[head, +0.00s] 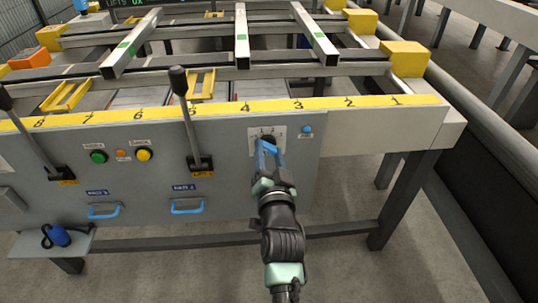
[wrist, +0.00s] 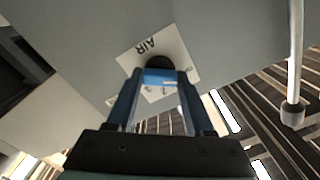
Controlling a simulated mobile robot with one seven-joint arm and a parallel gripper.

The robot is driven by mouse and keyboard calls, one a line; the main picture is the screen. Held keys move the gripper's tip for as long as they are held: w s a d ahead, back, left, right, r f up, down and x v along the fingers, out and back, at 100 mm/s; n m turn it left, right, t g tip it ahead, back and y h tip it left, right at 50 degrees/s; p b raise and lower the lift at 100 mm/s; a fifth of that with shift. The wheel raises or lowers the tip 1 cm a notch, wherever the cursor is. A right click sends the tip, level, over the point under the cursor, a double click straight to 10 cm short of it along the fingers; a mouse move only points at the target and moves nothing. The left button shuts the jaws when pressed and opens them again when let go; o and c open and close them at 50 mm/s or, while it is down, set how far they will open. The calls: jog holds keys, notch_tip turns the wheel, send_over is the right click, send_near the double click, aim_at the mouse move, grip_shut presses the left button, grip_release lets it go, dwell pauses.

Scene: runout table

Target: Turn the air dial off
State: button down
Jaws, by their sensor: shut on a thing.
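The air dial is a dark round knob (head: 268,138) on a white plate (head: 252,134) at the right part of the grey panel. In the wrist view the dial (wrist: 159,63) shows black above my fingers, on the plate marked AIR (wrist: 184,58). My gripper (head: 266,148) reaches up to the panel from below, its blue fingers at the dial. In the wrist view the fingers (wrist: 160,78) are shut on the dial, one on each side. They hide part of it and some plate marks, so I cannot read its setting.
A black lever (head: 188,120) stands left of the dial, and a blue button (head: 307,129) sits close on its right. Green (head: 98,157) and yellow (head: 143,155) buttons and blue handles (head: 187,206) are further left. The floor (head: 330,270) right of my arm is clear.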

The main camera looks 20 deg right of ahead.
jog(key=shift+n, duration=0.5)
jog(key=shift+c, duration=1.4)
grip_release()
jog(key=p+v, duration=0.3)
jog(key=v, duration=1)
jog(key=shift+r, duration=0.1)
